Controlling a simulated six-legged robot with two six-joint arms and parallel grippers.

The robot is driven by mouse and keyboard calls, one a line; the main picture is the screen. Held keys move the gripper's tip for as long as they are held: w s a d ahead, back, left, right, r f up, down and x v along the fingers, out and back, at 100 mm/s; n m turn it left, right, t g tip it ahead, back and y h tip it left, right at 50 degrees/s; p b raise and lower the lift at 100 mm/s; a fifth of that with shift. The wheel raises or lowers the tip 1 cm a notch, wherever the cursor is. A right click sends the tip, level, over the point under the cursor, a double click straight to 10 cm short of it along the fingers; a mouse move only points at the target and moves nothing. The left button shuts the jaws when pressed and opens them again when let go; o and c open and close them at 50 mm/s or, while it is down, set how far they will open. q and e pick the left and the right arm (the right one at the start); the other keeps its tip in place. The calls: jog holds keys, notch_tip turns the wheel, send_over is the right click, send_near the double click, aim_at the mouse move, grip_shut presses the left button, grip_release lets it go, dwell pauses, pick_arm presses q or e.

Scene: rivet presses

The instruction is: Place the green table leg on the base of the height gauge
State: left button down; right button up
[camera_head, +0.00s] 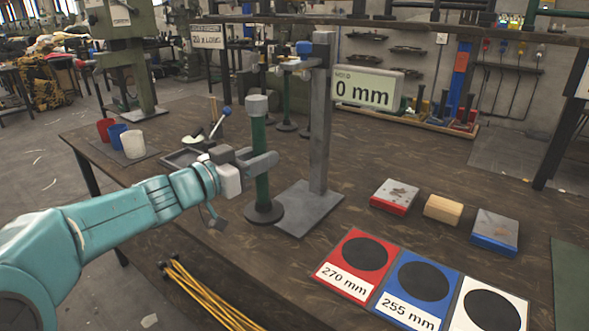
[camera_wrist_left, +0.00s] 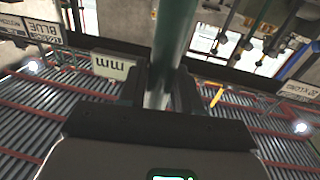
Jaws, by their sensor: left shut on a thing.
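The green table leg (camera_head: 262,185) stands upright with a grey cap on top and a dark round foot below. My left gripper (camera_head: 265,161) is shut around its middle. The wrist view shows the leg (camera_wrist_left: 174,35) between the fingers (camera_wrist_left: 158,92). The height gauge has a grey column (camera_head: 320,125), a flat grey base (camera_head: 312,208) and a display (camera_head: 365,90) reading 0 mm. The leg's foot is at the left edge of the base in the head view; I cannot tell whether it touches anything. My right gripper is not in view.
Red (camera_head: 351,265), blue (camera_head: 413,290) and white (camera_head: 489,308) mats with black circles lie at front right. Several blocks (camera_head: 443,209) sit behind them. Other green legs (camera_head: 286,100) stand behind the gauge. Cups (camera_head: 133,144) stand at left; yellow rods (camera_head: 210,297) lie in front.

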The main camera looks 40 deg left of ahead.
pick_arm(q)
jog(key=w+f+b, duration=0.3)
jog(key=w+b, duration=0.1)
jog(key=w, duration=0.5)
jog(key=shift+d+f, duration=0.15)
jog(key=shift+f, duration=0.25)
jog(key=c, duration=0.8)
grip_release()
jog(key=shift+r, duration=0.1)
jog(key=s+p, duration=0.2)
jog(key=s, duration=0.9)
jog(key=shift+s+r, duration=0.1)
jog(key=shift+s, duration=0.4)
